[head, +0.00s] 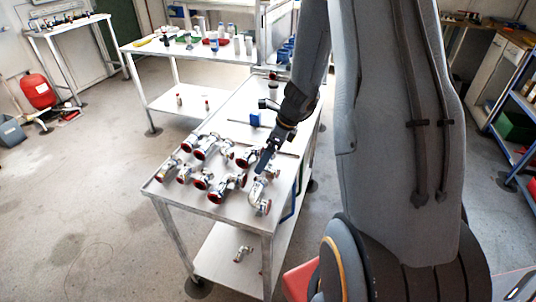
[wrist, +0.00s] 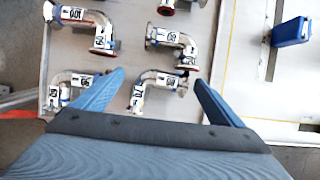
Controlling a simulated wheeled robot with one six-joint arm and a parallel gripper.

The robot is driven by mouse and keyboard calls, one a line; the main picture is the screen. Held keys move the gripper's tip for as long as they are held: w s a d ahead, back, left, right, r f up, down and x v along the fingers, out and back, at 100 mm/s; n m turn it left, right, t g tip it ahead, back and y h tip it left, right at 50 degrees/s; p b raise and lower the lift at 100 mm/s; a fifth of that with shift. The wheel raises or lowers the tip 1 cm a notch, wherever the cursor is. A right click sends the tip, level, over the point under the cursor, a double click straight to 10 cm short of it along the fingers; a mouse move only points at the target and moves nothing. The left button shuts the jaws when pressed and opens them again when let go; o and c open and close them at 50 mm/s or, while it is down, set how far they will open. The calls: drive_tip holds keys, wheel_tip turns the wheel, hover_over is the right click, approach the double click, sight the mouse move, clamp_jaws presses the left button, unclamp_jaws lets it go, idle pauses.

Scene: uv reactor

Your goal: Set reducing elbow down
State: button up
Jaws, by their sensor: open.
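My gripper (head: 264,164) is open above the near right part of the metal cart top. Its two blue fingers show apart in the wrist view (wrist: 159,78). A silver elbow fitting (wrist: 153,87) with a white number label lies between and below the fingertips, with clear space to both fingers. In the head view an elbow (head: 259,190) with a red-faced end rests on the cart just below the gripper. Several similar elbows stand around it, such as one (wrist: 97,28) at upper left and one (wrist: 176,42) ahead. I cannot tell by label which is the reducing elbow.
The cart top (head: 215,203) holds several red-capped fittings (head: 207,145) close together. A blue block (wrist: 290,31) lies at the right in the wrist view. Bare cart surface lies right of the fittings there. A second table (head: 150,46) stands behind.

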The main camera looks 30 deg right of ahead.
drive_tip(key=b+v, duration=0.1)
drive_tip(key=v, duration=1.1)
drive_tip(key=s+a+n+h, duration=0.1)
drive_tip(key=s+a+n, duration=0.5)
drive_tip(key=n, duration=0.7)
drive_tip(key=s+a+n+g+h, duration=0.1)
drive_tip(key=s+a+n, duration=0.6)
drive_tip(key=n, duration=0.7)
drive_tip(key=shift+s+a+r+g+h, duration=0.3)
drive_tip(key=shift+a+r+h, duration=0.05)
drive_tip(key=shift+a+h, duration=0.25)
drive_tip(key=shift+f+b, duration=0.95)
drive_tip(key=shift+f, duration=0.1)
